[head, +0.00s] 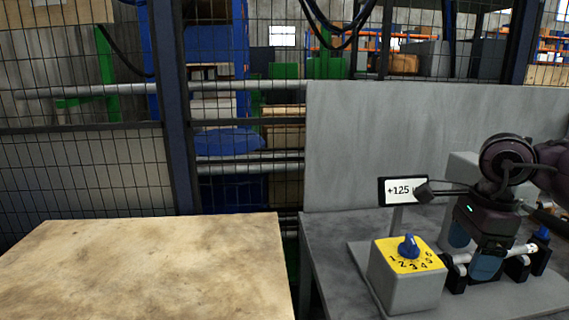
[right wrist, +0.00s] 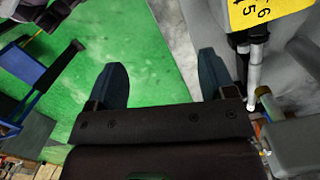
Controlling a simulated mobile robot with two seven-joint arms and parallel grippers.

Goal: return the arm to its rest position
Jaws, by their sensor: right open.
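My right gripper (head: 472,252) hangs at the right of the head view, with its dark arm reaching in from the right edge. Its two blue-grey fingers stand apart with nothing between them; they also show spread in the right wrist view (right wrist: 162,80). In the head view it overlaps the grinder's shaft holders. A pale metal shaft (head: 526,249) lies beside it; in the right wrist view a shaft (right wrist: 253,72) is right of the right finger, apart from it. My left gripper is in neither view.
A grey box with a yellow top (head: 385,253) and blue knob (head: 408,246) stands left of the gripper. A bare table (head: 150,265) is at left. A grey panel (head: 380,130) and mesh fence are behind.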

